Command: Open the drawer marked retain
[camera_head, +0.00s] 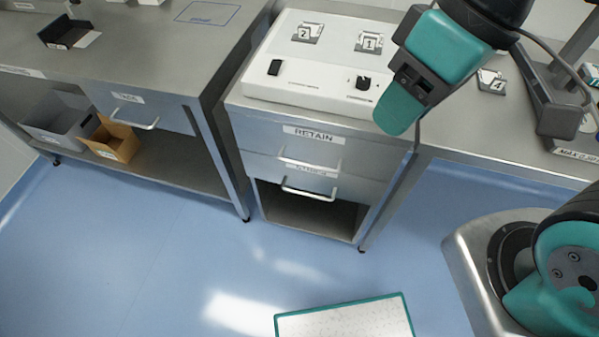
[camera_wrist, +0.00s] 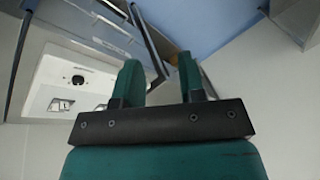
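The drawer marked RETAIN (camera_head: 270,138) is the upper drawer of the steel cabinet under the white control panel, in the middle of the head view. Its front looks flush with the cabinet, so it appears shut. Its bar handle (camera_head: 310,163) runs below the label, close above the lower drawer's label. My gripper (camera_head: 398,108) hangs at the cabinet's upper right in the head view, apart from the handle. In the wrist view, my gripper's two teal fingers (camera_wrist: 160,72) stand apart with nothing between them. The cabinet's drawer fronts (camera_wrist: 105,28) show at the upper left there.
A lower drawer (camera_head: 265,168) with its own handle sits below, above an open shelf. The white control panel (camera_head: 310,88) lies on top. Another bench drawer (camera_head: 165,112) is at left. A white board with teal edging (camera_head: 345,318) is at the bottom. Blue floor before the cabinet is clear.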

